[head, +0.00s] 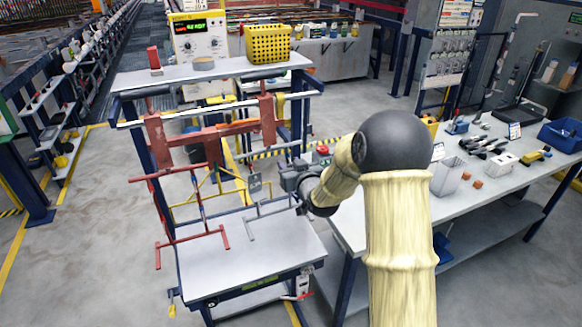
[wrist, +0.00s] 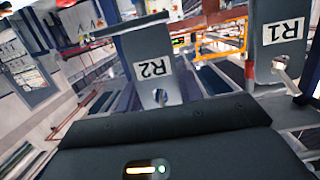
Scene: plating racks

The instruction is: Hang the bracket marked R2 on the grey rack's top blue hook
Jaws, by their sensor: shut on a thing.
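My gripper (head: 291,178) is at the right of the worktable in the head view, close to the grey rack (head: 268,214), and shut on the bracket marked R2. In the wrist view the R2 bracket (wrist: 140,50) is a grey plate with a white label, tilted, just beyond the dark gripper body. A hole near its label shows something blue; whether that is the hook cannot be told. A second grey plate marked R1 (wrist: 262,70) is to its right, apart from it. One small grey plate (head: 255,183) shows beside the gripper in the head view, label unreadable. My fingertips are hidden.
A red rack (head: 200,205) stands left on the worktable (head: 210,265), with a yellow frame (head: 185,213) behind. A red crossbar assembly (head: 205,135) hangs above. A shelf (head: 220,68) holds a yellow basket (head: 268,43). A cluttered bench (head: 480,195) is at the right.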

